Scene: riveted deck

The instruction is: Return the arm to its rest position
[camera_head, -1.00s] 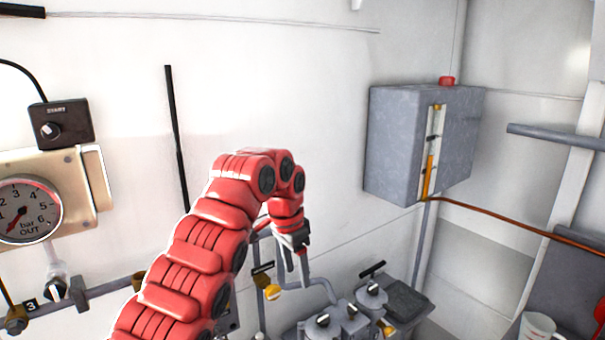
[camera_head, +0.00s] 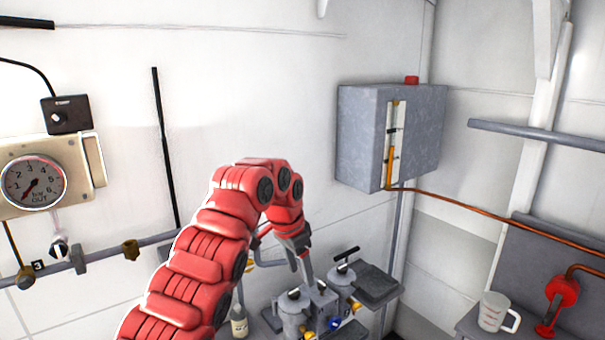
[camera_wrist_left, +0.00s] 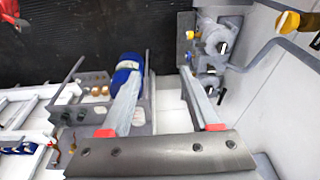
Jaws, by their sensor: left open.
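My left arm, red and segmented, rises from the bottom of the head view and bends over at its top. Its left gripper (camera_head: 304,268) hangs downward in front of the grey valve equipment, and I cannot tell whether it touches it. In the left wrist view the two fingers (camera_wrist_left: 158,78) stand wide apart with nothing held between them. A blue cylinder (camera_wrist_left: 127,75) lies behind the left finger there.
Grey valve pots (camera_head: 305,308) stand below the gripper, with a bottle (camera_head: 239,322) beside them. A grey wall box (camera_head: 423,135), a pressure gauge (camera_head: 33,182), a measuring jug (camera_head: 495,312) and a red-handled fitting (camera_head: 561,292) surround the arm.

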